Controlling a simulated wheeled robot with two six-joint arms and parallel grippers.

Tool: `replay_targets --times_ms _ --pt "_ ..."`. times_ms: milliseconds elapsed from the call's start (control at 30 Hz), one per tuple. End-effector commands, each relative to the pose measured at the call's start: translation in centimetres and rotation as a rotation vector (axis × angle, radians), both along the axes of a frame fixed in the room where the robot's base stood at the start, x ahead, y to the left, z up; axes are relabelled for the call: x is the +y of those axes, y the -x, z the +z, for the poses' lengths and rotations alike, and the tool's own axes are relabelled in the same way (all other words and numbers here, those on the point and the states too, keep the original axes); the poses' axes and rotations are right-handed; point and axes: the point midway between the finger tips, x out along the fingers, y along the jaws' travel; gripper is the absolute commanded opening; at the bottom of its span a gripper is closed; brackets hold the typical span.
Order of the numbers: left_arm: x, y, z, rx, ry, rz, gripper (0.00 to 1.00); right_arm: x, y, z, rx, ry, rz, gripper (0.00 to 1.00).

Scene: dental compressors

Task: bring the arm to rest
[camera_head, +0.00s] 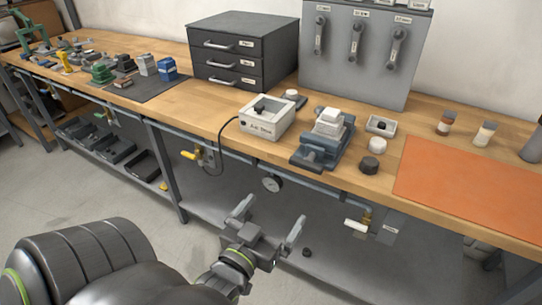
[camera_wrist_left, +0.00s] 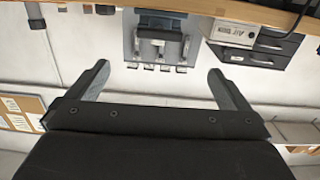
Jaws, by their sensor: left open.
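My left gripper (camera_head: 268,224) is in front of the workbench, below the level of its top, with its fingers spread and nothing between them. Both fingers also show in the left wrist view (camera_wrist_left: 160,85), apart and empty. That view looks upside down at the bench front, the drawer box and the wall panel. My left arm comes in from the lower left of the head view. My right gripper does not show in either view.
The wooden workbench (camera_head: 205,112) holds a black drawer cabinet (camera_head: 240,50), a white box (camera_head: 266,117), a blue-grey vise (camera_head: 322,145) and an orange mat (camera_head: 470,190). A gauge (camera_head: 272,184) and yellow-handled valve (camera_head: 190,155) hang along its front edge. Open floor (camera_head: 90,190) lies at left.

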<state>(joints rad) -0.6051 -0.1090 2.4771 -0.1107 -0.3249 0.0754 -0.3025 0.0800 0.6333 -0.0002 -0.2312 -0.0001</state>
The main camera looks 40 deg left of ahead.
Motion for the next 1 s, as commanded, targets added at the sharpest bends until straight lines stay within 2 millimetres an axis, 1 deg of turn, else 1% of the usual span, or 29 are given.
replay_targets --times_ms 367,467,567,667,700,767,800,867,900,967,1000 --pt "0.0 -0.1 -0.1 0.002 -0.001 -0.001 1.00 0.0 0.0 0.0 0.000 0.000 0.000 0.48" --pt "-0.1 -0.4 -1.3 0.027 0.003 -0.006 1.00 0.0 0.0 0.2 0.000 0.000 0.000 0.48" --pt "-0.2 -1.2 -4.3 0.090 0.013 -0.020 1.00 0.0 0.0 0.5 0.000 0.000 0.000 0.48" --pt "-0.5 -2.0 -9.3 0.190 0.025 -0.039 1.00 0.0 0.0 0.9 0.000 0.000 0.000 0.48" --pt "-0.7 -2.2 -11.5 0.234 0.030 -0.046 1.00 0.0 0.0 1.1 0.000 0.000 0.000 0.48" --pt "-0.9 -2.2 -14.7 0.300 0.037 -0.058 1.00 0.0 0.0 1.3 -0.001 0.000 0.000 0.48" --pt "-1.0 -2.1 -16.9 0.344 0.042 -0.066 1.00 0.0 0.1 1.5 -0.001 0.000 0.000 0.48" --pt "-1.1 -1.8 -20.0 0.409 0.050 -0.076 1.00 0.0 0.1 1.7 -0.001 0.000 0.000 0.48" --pt "-1.2 -1.5 -22.1 0.455 0.054 -0.082 1.00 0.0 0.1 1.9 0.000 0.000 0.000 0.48" --pt "-1.3 -0.8 -25.2 0.520 0.061 -0.090 1.00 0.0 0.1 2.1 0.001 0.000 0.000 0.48" --pt "-1.4 -0.2 -27.2 0.564 0.065 -0.096 1.00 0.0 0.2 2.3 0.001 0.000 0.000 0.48"
